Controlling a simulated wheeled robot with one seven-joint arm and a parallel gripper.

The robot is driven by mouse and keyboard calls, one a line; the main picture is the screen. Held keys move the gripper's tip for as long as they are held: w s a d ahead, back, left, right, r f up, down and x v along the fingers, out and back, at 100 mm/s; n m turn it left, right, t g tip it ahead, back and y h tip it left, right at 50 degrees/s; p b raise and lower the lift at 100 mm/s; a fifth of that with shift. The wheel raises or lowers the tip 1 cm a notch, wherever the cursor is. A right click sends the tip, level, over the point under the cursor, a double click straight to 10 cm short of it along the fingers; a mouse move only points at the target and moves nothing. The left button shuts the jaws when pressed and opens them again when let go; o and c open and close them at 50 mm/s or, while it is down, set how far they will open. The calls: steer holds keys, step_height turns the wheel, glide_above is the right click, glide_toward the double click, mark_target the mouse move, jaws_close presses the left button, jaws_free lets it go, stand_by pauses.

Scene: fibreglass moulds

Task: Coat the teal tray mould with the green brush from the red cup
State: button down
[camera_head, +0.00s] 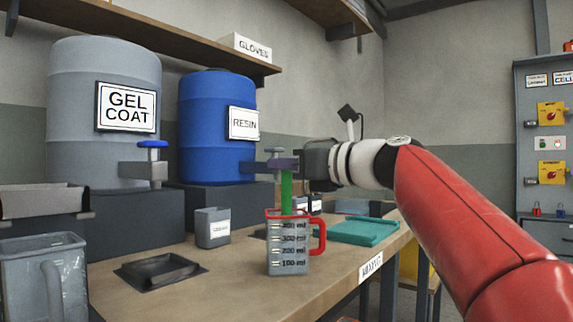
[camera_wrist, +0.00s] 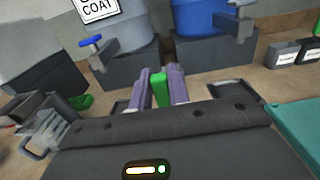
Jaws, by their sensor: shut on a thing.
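The green brush (camera_head: 286,193) stands upright, its lower end hidden at the cup with the red rim and handle (camera_head: 288,258). The cup carries a ml scale and stands on the workbench. My gripper (camera_head: 283,165) is above the cup, shut on the top of the green brush. In the wrist view the brush (camera_wrist: 159,90) shows between my purple-grey fingers (camera_wrist: 161,84). The teal tray mould (camera_head: 365,231) lies on the bench to the right of the cup. Its edge also shows at the right of the wrist view (camera_wrist: 300,122). I cannot see any coating on it.
A grey gel coat drum (camera_head: 105,65) and a blue resin drum (camera_head: 215,95) with taps stand behind. A small grey labelled cup (camera_head: 212,229) and a black shallow tray (camera_head: 160,272) are left of the red-rimmed cup. A clear jug (camera_head: 42,275) stands at far left.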

steer(key=shift+r+p, duration=4.95)
steer(key=shift+r, duration=0.3)
step_height(320, 180, up, 5)
steer(key=shift+f, duration=0.1)
